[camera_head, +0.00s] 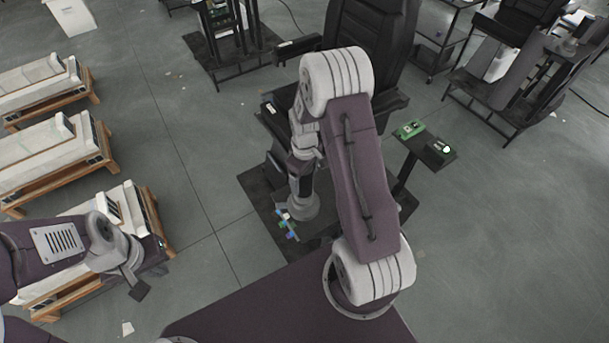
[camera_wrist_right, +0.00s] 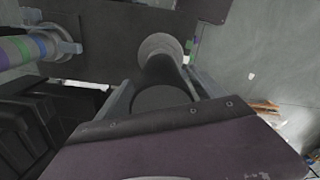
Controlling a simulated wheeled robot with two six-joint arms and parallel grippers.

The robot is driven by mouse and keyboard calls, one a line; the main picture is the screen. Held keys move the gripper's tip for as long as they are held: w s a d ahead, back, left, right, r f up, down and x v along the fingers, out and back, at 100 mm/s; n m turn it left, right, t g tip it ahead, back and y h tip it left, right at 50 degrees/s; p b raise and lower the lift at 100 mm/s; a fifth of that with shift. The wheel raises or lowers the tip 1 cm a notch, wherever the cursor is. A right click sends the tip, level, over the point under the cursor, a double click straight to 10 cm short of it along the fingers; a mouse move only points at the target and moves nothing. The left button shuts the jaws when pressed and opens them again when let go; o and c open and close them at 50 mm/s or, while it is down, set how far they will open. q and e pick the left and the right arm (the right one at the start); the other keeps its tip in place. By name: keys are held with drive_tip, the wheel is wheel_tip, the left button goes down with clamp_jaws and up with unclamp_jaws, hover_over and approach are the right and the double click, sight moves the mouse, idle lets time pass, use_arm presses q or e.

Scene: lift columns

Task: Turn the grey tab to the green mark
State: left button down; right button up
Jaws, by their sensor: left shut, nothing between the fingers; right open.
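A short rod with green, purple and blue bands (camera_wrist_right: 22,47) shows at the left of the right wrist view, ending in a light grey collar (camera_wrist_right: 66,45). I cannot tell the grey tab apart from this collar. The banded piece also shows small in the head view (camera_head: 288,226). My right gripper (camera_wrist_right: 163,82) is open, with a dark round column (camera_wrist_right: 163,72) seen between its fingers; contact cannot be told. The banded rod is apart from the fingers. In the head view my right arm hides much of this area. My left gripper (camera_head: 138,288) is shut and empty, at lower left.
A black padded chair (camera_head: 366,32) stands behind my right arm. White benches on wooden frames (camera_head: 52,155) line the left. Black racks stand at the back. Grey floor lies open at left of centre.

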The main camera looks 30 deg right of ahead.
drive_tip(key=shift+a, duration=0.15)
drive_tip(key=c, duration=0.6)
clamp_jaws()
drive_tip(key=n, duration=0.6)
drive_tip(key=shift+w+b, duration=0.1)
drive_tip(key=shift+b, duration=0.25)
drive_tip(key=n, duration=0.5)
drive_tip(key=shift+n, duration=0.3)
drive_tip(key=shift+r, duration=0.1)
drive_tip(key=o, duration=0.6)
unclamp_jaws()
